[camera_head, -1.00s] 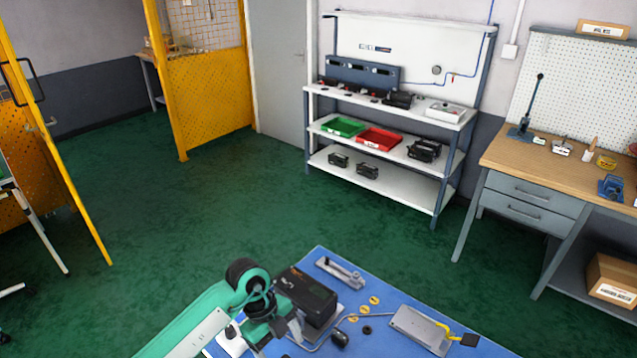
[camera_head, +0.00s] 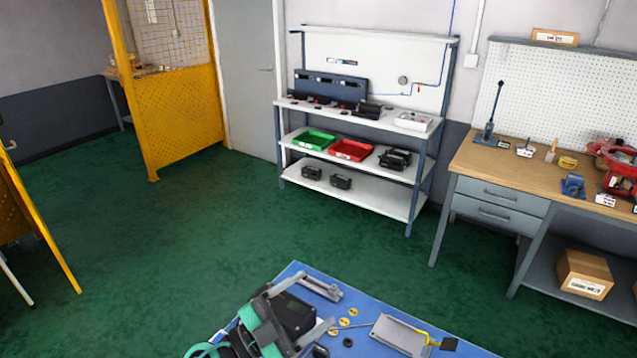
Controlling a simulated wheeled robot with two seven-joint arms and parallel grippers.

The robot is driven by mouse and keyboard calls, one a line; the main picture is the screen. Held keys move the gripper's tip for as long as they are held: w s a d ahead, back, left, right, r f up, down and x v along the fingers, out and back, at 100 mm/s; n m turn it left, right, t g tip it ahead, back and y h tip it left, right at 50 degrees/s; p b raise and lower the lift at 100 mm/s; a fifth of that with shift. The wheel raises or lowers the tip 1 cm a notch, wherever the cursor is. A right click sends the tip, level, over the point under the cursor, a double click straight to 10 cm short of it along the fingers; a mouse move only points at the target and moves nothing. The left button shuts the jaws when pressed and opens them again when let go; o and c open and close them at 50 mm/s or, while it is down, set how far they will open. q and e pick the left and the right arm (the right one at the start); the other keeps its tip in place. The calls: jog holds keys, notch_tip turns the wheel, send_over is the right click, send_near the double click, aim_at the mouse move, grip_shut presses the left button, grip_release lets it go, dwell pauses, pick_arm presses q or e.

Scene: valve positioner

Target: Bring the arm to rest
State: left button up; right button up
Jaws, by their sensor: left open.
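My left gripper (camera_head: 302,308) is at the bottom of the head view, on the green and black end of my left arm. Its two grey fingers are apart, with nothing seen held between them. A black box-shaped device (camera_head: 296,314), seemingly the positioner, stands on the blue bench mat (camera_head: 375,300) behind the gripper and is partly hidden by it. I cannot tell whether the fingers touch it. My right gripper is out of view.
On the mat lie a grey bracket (camera_head: 320,287), several small brass-coloured rings (camera_head: 344,322) and a grey plate (camera_head: 397,338) with a yellow-handled tool (camera_head: 428,340). A shelf rack (camera_head: 350,192) and a wooden workbench (camera_head: 530,170) stand farther off. Green floor between is clear.

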pick_arm(q)
jog(key=w+a+n+t+y, duration=0.3)
jog(key=a+n+t+y, duration=0.7)
jog(key=a+n+y, duration=0.25)
jog(key=s+a+f+n+g+y, duration=0.55)
jog(key=a+f+n+y, duration=0.2)
jog(key=f, duration=0.35)
jog(key=s+f+m+g+h, duration=0.1)
jog(key=s+f+g, duration=0.45)
jog(key=s, duration=0.45)
jog(key=s+f+m+g, duration=0.1)
jog(key=s+f+g, duration=0.45)
jog(key=s, duration=0.35)
notch_tip(320, 180, down, 29)
jog(key=g, duration=0.2)
jog(key=s+a+f, duration=0.2)
jog(key=s+f, duration=0.7)
jog(key=f, duration=0.1)
jog(key=s+a+f, duration=0.2)
jog(key=s+f, duration=0.8)
jog(key=f, duration=0.1)
jog(key=shift+s+f+g, duration=0.2)
jog(key=shift+f+g, duration=0.05)
jog(key=shift+g, duration=0.2)
